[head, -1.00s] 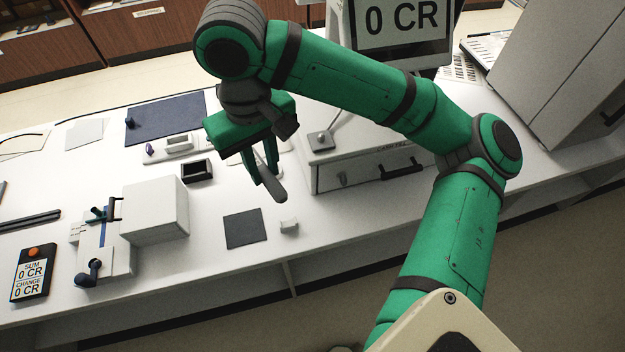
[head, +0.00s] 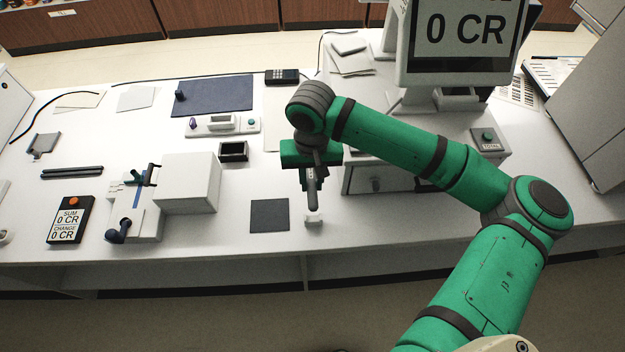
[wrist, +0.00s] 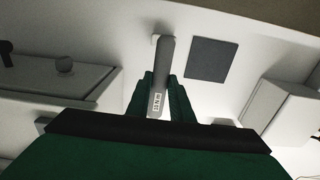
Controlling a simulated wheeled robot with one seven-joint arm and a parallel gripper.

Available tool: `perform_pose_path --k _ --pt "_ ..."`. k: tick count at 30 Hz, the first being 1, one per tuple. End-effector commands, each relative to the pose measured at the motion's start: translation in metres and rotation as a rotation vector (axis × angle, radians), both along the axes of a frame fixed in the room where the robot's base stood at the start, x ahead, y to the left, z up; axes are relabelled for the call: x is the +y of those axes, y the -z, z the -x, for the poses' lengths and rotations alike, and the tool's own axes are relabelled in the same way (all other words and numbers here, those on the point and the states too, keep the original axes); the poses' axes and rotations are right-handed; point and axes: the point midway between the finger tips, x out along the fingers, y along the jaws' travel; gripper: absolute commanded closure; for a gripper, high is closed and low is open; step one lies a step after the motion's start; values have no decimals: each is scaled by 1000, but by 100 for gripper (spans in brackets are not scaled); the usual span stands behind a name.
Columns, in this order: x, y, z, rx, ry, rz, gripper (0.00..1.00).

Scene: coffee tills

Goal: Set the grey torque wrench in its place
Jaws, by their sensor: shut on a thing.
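The grey torque wrench (head: 312,196) is held in my gripper (head: 311,170), which is shut on it above the counter. In the wrist view the wrench (wrist: 163,70) stands out between the two green fingers of my gripper (wrist: 163,88), with a small white label on its shaft. Its far end is near a small white block (head: 313,222) on the counter in the head view; whether they touch I cannot tell. A dark square mat (head: 270,216) lies just left of the block and also shows in the wrist view (wrist: 211,59). No marked place for the wrench is clear.
The cash drawer unit (head: 358,180) stands right behind my gripper, with the till screen (head: 465,35) above. A white box (head: 190,183) and a sum display (head: 70,220) are to the left. A small black open box (head: 233,151) is behind the mat. The front counter strip is mostly clear.

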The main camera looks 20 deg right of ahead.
Motion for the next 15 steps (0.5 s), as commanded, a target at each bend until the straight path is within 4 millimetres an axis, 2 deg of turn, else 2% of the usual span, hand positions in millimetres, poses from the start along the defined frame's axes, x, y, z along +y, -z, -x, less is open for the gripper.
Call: perform_pose_path --k 15 --pt "-1 5 2 -4 3 -1 100"
